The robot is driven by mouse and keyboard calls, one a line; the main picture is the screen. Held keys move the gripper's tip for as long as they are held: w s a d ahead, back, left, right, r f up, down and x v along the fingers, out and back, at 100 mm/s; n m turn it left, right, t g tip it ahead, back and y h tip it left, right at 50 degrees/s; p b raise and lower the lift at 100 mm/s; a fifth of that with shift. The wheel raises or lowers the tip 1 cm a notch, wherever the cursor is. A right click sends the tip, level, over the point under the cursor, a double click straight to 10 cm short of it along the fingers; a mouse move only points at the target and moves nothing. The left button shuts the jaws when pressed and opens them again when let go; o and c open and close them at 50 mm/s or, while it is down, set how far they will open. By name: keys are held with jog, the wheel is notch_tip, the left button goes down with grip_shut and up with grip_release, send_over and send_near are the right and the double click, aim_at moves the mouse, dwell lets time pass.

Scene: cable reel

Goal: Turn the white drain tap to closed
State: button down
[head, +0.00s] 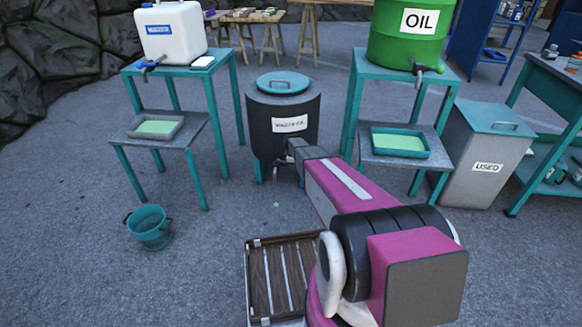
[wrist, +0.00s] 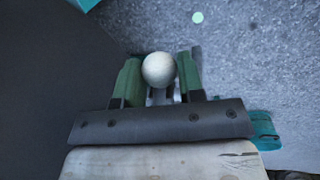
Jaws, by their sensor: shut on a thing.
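A white round knob of the drain tap (wrist: 158,69) shows in the wrist view between the two green fingers of my gripper (wrist: 159,84). The fingers are closed in on it from both sides. In the head view my gripper (head: 283,160) is at the lower front of a dark drum (head: 268,105) with a teal lid and a white label. The tap's body and the angle of its handle are mostly hidden by my gripper, so I cannot tell how far it is turned.
A white water container (head: 180,35) and a green oil drum (head: 385,40) stand on teal stands either side. A teal bucket (head: 149,230) is on the floor at left. A grey USED bin (head: 480,150) stands at right. A slatted wooden thing (head: 275,275) lies near my arm.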

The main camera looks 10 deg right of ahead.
jog(key=shift+w+d+n+y, duration=0.15)
jog(key=shift+w+d+n, duration=0.1)
jog(key=shift+w+n, duration=0.35)
jog(key=shift+w+d+n+y, duration=0.15)
jog(key=shift+w+d+n, duration=0.1)
jog(key=shift+w+n, duration=0.35)
jog(key=c, duration=0.8)
grip_release()
jog(key=shift+o, duration=0.2)
jog(key=shift+s, duration=0.1)
notch_tip(320, 180, up, 11)
jog(key=s, duration=0.2)
jog(key=shift+f, duration=0.15)
jog(key=shift+s+a, duration=0.1)
